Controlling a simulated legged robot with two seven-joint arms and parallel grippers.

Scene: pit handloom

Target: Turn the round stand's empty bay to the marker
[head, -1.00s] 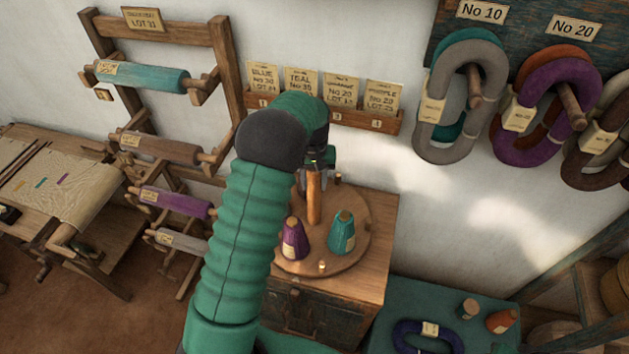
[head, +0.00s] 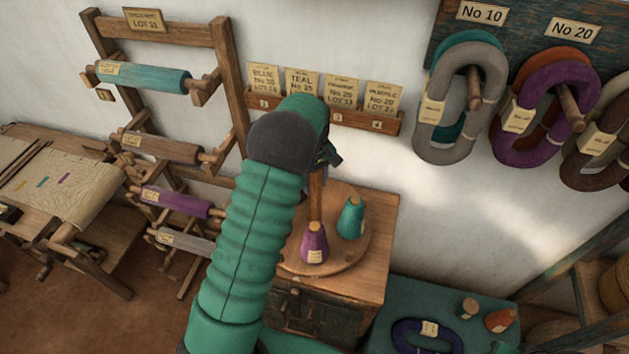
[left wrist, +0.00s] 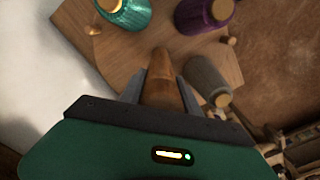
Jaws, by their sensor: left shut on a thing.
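The round wooden stand (head: 352,255) sits on a wooden cabinet and has an upright post (head: 315,200) at its middle. My left gripper (head: 326,155) is shut on the post, which also shows between its fingers (left wrist: 160,90) in the left wrist view (left wrist: 160,68). A purple cone (head: 314,245) stands at the stand's front and a teal cone (head: 351,218) at its right. The left wrist view also shows a grey cone (left wrist: 207,80), hidden by my arm in the head view. I cannot make out the marker or the empty bay surely. My right gripper is not in view.
The cabinet (head: 370,275) stands against the wall below a card rack (head: 350,120). Yarn hanks (head: 448,100) hang at the upper right. A teal table (head: 400,290) with a blue hank (head: 425,335) is at the lower right. A bobbin frame (head: 165,35) stands left.

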